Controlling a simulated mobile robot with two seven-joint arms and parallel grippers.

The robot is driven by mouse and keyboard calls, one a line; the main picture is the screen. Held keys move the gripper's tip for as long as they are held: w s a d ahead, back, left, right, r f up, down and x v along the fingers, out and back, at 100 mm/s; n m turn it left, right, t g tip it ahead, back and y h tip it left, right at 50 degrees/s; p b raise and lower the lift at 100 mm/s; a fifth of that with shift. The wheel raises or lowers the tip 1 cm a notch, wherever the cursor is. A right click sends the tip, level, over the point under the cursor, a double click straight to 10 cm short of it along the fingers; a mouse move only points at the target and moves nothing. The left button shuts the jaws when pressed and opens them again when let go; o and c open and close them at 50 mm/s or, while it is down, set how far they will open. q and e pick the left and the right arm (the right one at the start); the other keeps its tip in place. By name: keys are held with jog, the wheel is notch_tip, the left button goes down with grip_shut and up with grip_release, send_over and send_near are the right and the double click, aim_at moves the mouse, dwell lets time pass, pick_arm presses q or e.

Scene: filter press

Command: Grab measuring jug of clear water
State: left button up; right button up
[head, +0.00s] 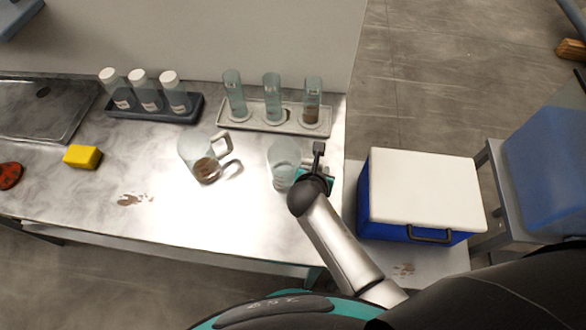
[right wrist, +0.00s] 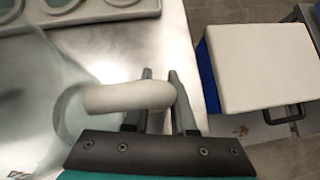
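A clear measuring jug (head: 283,158) stands on the steel bench near its right end; nothing coloured shows in it. Its glass body (right wrist: 75,115) and pale handle (right wrist: 125,97) fill the left of the right wrist view. My right gripper (head: 317,163) is at this jug's right side. In the right wrist view its two fingers (right wrist: 161,78) lie either side of the handle's outer part. The handle hides part of the left finger, so I cannot tell whether they press on it. A second jug (head: 194,150) with brown contents stands to the left. My left gripper is not in view.
A light tray (head: 262,128) with three cylinders stands close behind the clear jug. A dark rack (head: 150,111) holds three white-capped bottles. A yellow sponge (head: 82,157) lies left. A blue cooler with white lid (head: 425,190) stands right of the bench.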

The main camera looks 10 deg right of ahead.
grip_shut()
dwell(0.9)
